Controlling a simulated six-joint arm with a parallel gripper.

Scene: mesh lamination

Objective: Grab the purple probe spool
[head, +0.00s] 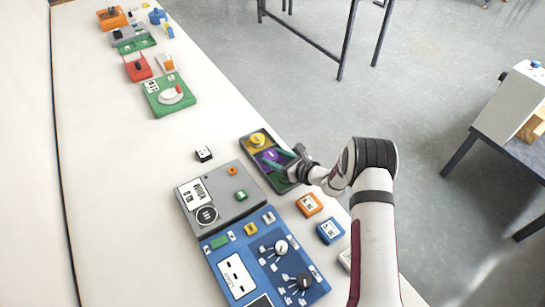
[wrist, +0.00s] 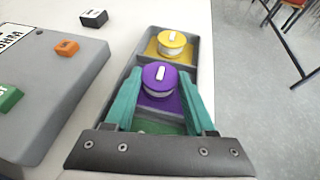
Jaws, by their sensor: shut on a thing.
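The purple probe spool (wrist: 159,76) is a round purple disc with a white bar on top. It sits in the middle, purple-floored compartment of a dark grey tray (wrist: 203,62). My gripper (wrist: 160,84) has teal fingers, one on each side of the spool, and is shut on it. In the head view the spool (head: 269,156) shows just left of my gripper (head: 283,167). I cannot tell whether the spool is clear of the tray floor. A yellow spool (wrist: 171,38) sits in the far compartment. The near, green compartment is mostly hidden behind my gripper.
A grey box (head: 215,190) with orange and green buttons stands left of the tray. A blue panel (head: 262,258) with knobs is in front of it. A small black block (head: 203,154) and orange block (head: 309,204) lie nearby.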

